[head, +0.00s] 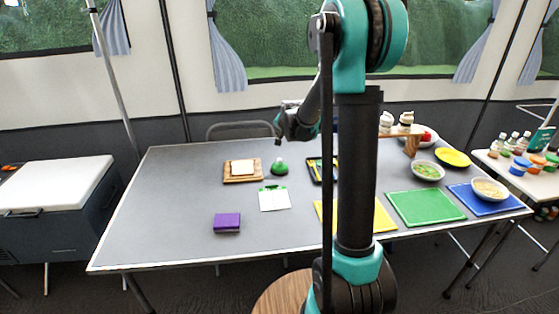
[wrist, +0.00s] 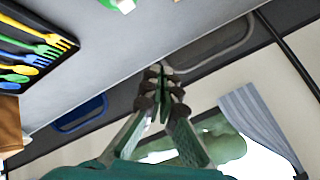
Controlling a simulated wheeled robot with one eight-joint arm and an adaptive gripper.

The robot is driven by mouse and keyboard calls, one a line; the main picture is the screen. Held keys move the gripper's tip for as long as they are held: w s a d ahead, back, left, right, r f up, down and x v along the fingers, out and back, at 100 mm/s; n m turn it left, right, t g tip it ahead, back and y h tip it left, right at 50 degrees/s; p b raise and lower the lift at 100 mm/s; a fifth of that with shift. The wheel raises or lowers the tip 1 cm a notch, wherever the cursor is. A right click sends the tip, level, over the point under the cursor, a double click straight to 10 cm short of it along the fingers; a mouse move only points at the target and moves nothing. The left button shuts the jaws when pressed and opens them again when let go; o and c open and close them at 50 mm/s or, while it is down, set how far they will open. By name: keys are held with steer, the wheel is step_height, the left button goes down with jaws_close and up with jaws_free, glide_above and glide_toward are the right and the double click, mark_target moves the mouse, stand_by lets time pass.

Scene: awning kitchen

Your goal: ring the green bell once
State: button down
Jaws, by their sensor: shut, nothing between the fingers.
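The green bell (head: 279,168) stands upright on the grey table, between the wooden board and the dark cutlery tray, in the head view. The bell cannot be made out for certain in the wrist view.
Yellow, green and blue mats and bowls fill the right side. The table's front left is clear.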

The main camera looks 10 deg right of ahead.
mark_target(280, 160)
steer(key=shift+f, duration=4.4)
steer(key=shift+f, duration=0.2)
steer(key=shift+f, duration=0.2)
steer(key=shift+f, duration=0.5)
steer(key=shift+r, duration=0.9)
steer(key=shift+r, duration=0.15)
steer(key=shift+r, duration=2.4)
